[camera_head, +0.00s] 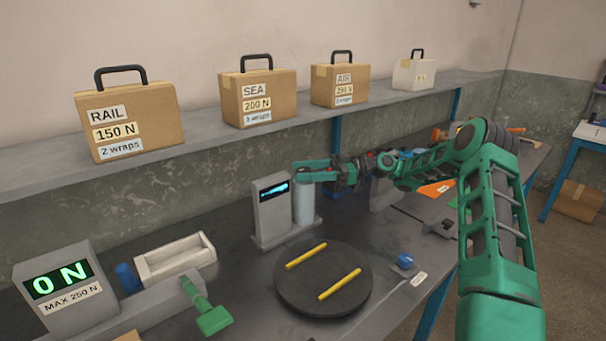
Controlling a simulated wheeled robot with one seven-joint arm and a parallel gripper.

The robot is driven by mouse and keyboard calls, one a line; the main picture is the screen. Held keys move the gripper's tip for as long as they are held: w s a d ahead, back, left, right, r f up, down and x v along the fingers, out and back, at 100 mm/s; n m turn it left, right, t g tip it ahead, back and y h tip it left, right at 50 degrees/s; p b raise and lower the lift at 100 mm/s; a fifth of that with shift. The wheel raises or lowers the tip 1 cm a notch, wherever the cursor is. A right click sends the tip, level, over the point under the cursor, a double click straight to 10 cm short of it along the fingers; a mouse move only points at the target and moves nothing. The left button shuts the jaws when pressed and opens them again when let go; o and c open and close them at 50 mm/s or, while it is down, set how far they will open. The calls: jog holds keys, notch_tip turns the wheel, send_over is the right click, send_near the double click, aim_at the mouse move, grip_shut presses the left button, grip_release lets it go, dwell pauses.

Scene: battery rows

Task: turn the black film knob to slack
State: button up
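A grey film stand (271,208) with a lit blue display stands at mid-bench. A pale blue film roll (303,204) stands upright on its base, just right of the display post. My gripper (299,171) reaches in from the right, with its green fingers over the top of the roll. I cannot make out the black film knob; the fingers cover the top of the roll. Whether the fingers touch anything, or are open or shut, is too small to tell.
A round black turntable (324,305) with two yellow bars lies in front. A blue knob (405,260) sits to its right. A grey gauge (62,290) reading 0 N, a green-handled lever (208,315) and a white tray (176,259) are left. Labelled boxes, including RAIL (140,138), line the shelf.

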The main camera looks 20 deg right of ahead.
jog(key=s+d, duration=0.1)
jog(key=d, duration=1)
jog(key=shift+s, duration=0.15)
jog(key=shift+a, duration=0.15)
